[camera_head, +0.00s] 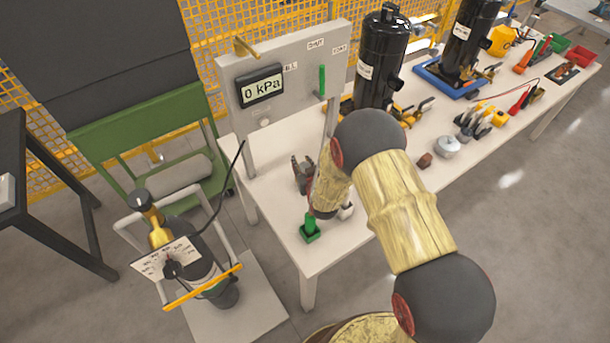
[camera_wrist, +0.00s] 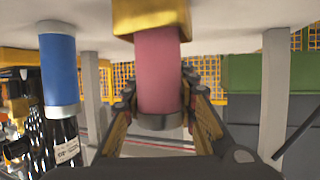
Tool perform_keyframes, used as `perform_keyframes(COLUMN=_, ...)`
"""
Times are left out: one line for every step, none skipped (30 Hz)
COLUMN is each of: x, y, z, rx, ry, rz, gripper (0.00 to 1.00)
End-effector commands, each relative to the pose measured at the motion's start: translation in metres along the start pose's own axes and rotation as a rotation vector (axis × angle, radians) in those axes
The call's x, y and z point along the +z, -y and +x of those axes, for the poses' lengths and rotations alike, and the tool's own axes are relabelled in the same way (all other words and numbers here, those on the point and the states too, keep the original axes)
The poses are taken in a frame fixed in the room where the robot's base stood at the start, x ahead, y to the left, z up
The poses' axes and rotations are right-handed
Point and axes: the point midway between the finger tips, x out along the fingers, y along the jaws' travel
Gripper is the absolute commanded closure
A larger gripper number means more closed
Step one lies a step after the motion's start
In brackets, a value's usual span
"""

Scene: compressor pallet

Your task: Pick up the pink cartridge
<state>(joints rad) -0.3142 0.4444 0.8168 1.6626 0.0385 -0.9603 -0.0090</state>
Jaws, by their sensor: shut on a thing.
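The pink cartridge (camera_wrist: 158,75) shows large in the middle of the wrist view, with a grey band at its lower picture end. Its upper picture end meets a yellow block (camera_wrist: 150,15); I cannot tell whether they are joined. My gripper (camera_wrist: 160,92) is shut on the pink cartridge, one finger against each side. In the head view my own arm covers the cartridge, and I cannot make it out there.
A blue cartridge (camera_wrist: 60,72) stands left of the pink one in the wrist view. In the head view, a grey gauge panel (camera_head: 287,75) rises at the table's left end. A green block (camera_head: 310,232) sits near the edge; black cylinders (camera_head: 380,65) stand behind.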

Motion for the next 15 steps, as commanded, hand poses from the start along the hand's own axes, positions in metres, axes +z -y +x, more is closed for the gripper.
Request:
perform_keyframes(x=0.0, y=0.0, z=0.0, rx=0.0, ry=0.0, rz=0.0, gripper=0.81)
perform_keyframes(x=0.0, y=0.0, z=0.0, rx=0.0, ry=0.0, rz=0.0, gripper=0.83)
perform_keyframes(x=0.0, y=0.0, z=0.0, rx=0.0, ry=0.0, rz=0.0, gripper=0.85)
perform_keyframes(x=0.0, y=0.0, z=0.0, rx=0.0, ry=0.0, rz=0.0, gripper=0.87)
perform_keyframes(x=0.0, y=0.0, z=0.0, rx=0.0, ry=0.0, rz=0.0, gripper=0.89)
perform_keyframes(x=0.0, y=-0.0001, z=0.0, rx=0.0, ry=0.0, rz=0.0, gripper=0.91)
perform_keyframes(x=0.0, y=-0.0001, z=0.0, rx=0.0, ry=0.0, rz=0.0, gripper=0.93)
perform_keyframes(x=0.0, y=-0.0001, z=0.0, rx=0.0, ry=0.0, rz=0.0, gripper=0.94)
perform_keyframes(x=0.0, y=-0.0001, z=0.0, rx=0.0, ry=0.0, rz=0.0, gripper=0.97)
perform_keyframes(x=0.0, y=-0.0001, z=0.0, rx=0.0, ry=0.0, rz=0.0, gripper=0.98)
perform_keyframes(x=0.0, y=-0.0001, z=0.0, rx=0.0, ry=0.0, rz=0.0, gripper=1.0)
perform_keyframes(x=0.0, y=-0.0001, z=0.0, rx=0.0, ry=0.0, rz=0.0, gripper=1.0)
perform_keyframes(x=0.0, y=-0.0001, z=0.0, rx=0.0, ry=0.0, rz=0.0, gripper=1.0)
perform_keyframes(x=-0.0001, y=-0.0001, z=0.0, rx=0.0, ry=0.0, rz=0.0, gripper=1.0)
perform_keyframes(x=-0.0001, y=-0.0001, z=0.0, rx=0.0, ry=0.0, rz=0.0, gripper=1.0)
